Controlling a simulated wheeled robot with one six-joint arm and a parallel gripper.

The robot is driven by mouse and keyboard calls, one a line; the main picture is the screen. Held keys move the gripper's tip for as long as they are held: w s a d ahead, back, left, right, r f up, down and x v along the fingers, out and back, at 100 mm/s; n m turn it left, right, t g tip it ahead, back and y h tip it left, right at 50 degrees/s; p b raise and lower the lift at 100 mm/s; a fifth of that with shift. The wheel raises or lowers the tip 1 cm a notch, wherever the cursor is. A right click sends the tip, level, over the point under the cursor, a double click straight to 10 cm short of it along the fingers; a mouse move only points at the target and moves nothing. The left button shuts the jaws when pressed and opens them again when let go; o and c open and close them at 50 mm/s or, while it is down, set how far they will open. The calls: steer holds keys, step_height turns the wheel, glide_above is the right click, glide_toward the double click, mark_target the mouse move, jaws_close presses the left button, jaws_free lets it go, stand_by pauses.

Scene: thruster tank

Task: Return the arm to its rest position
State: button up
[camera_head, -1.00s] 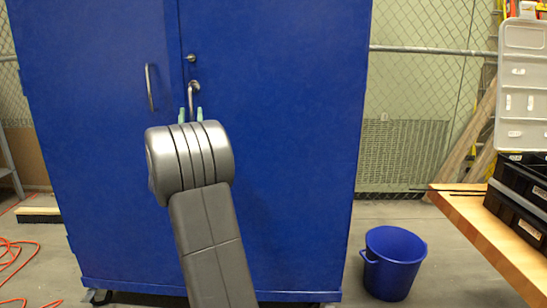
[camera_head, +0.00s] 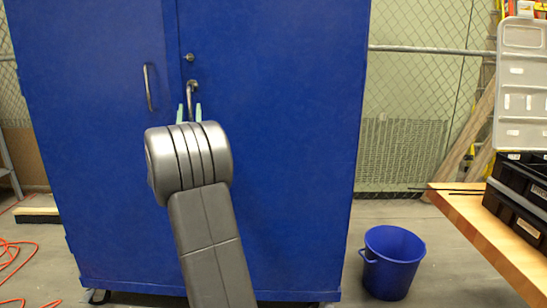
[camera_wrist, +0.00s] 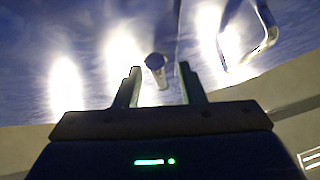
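My arm reaches up the middle of the head view toward a tall blue cabinet. My gripper (camera_head: 189,112) shows beyond the rounded grey wrist as two pale green fingertips, set apart, just under the cabinet's lever handle (camera_head: 192,88). The lever hangs down toward the gap between them. In the wrist view the fingers of my gripper (camera_wrist: 158,85) stand apart with nothing clamped. A round-ended metal piece (camera_wrist: 156,66) shows between the fingers there; I cannot tell whether it touches them.
The blue cabinet (camera_head: 285,150) stands close in front, doors shut, with a bar handle (camera_head: 149,88) on its left door. A blue bucket (camera_head: 392,262) stands on the floor at right, by a wooden workbench (camera_head: 480,228) with black bins (camera_head: 518,200). An orange cable (camera_head: 12,262) lies at left.

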steer(key=p+v, duration=0.1)
steer(key=v, duration=1.1)
steer(key=shift+n, duration=0.3)
steer(key=x, duration=1.4)
steer(key=shift+d+r+b, duration=0.1)
steer(key=shift+r+b, duration=0.1)
steer(key=shift+b, duration=0.15)
steer(key=n+y, duration=0.1)
steer(key=n+g+y+p, duration=0.1)
steer(key=shift+d+y, duration=0.3)
steer(key=shift+f+n+g+y, duration=0.15)
steer(key=shift+n+g+y, duration=0.15)
steer(key=shift+n+y, duration=0.45)
steer(key=shift+d, duration=0.1)
